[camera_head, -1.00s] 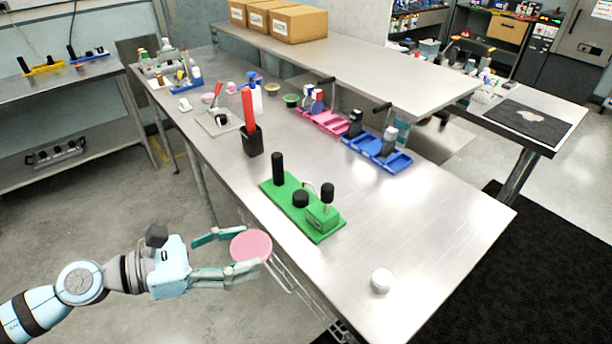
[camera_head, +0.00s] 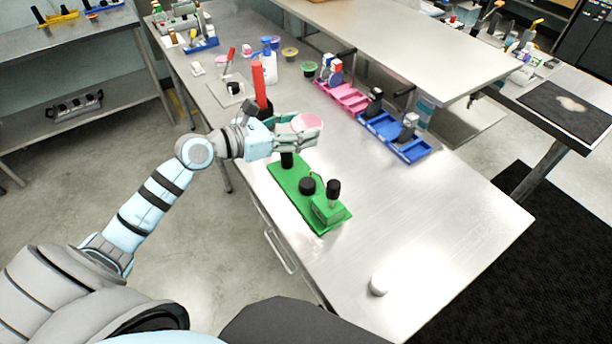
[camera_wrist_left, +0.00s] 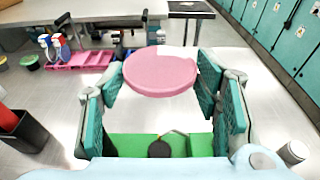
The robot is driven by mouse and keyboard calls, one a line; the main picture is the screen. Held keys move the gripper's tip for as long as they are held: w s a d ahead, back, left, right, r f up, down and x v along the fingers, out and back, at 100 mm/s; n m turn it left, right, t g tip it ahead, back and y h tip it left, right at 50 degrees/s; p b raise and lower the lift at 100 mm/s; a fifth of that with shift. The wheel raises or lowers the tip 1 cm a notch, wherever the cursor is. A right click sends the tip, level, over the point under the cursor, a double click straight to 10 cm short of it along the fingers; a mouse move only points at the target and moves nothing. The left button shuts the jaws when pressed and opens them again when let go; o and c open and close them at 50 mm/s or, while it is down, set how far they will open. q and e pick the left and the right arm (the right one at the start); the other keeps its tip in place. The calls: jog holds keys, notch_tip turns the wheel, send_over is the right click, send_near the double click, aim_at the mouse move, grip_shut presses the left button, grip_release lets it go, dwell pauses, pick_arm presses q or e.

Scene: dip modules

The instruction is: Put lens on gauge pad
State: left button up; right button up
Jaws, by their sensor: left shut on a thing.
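The lens, a flat pink disc (camera_head: 307,123), also shows in the left wrist view (camera_wrist_left: 160,74). My left gripper (camera_head: 314,129) is shut on its edges, with teal finger pads on both sides in the left wrist view (camera_wrist_left: 160,82). It holds the disc above the table, over the far end of a green gauge stand (camera_head: 288,184). The stand carries a black post, a round black pad (camera_head: 307,186) and a green block with a black knob (camera_head: 333,188). In the left wrist view the stand (camera_wrist_left: 190,144) is partly hidden. My right gripper is out of view.
A black cup (camera_wrist_left: 22,135) with a red object stands close beside the gripper. Pink (camera_head: 343,97) and blue (camera_head: 395,136) bins lie along the back edge under a raised shelf (camera_head: 420,50). A white cylinder (camera_head: 378,284) stands near the front; the table's right side is clear.

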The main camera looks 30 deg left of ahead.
pick_arm(q)
send_over(308, 182)
jog(key=v, duration=0.2)
notch_tip(308, 182, down, 10)
jog(key=f, duration=0.2)
jog(key=f+b, duration=0.2)
jog(key=f, duration=0.1)
jog(key=shift+s+a+f, duration=0.15)
jog(key=shift+s+f, duration=0.15)
notch_tip(308, 182, down, 5)
jog(key=shift+b, duration=1.1)
jog(key=shift+r, duration=0.1)
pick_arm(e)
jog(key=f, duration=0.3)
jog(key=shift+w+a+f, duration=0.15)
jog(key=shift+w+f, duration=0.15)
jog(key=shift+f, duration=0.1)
pick_arm(q)
jog(key=o, duration=0.7)
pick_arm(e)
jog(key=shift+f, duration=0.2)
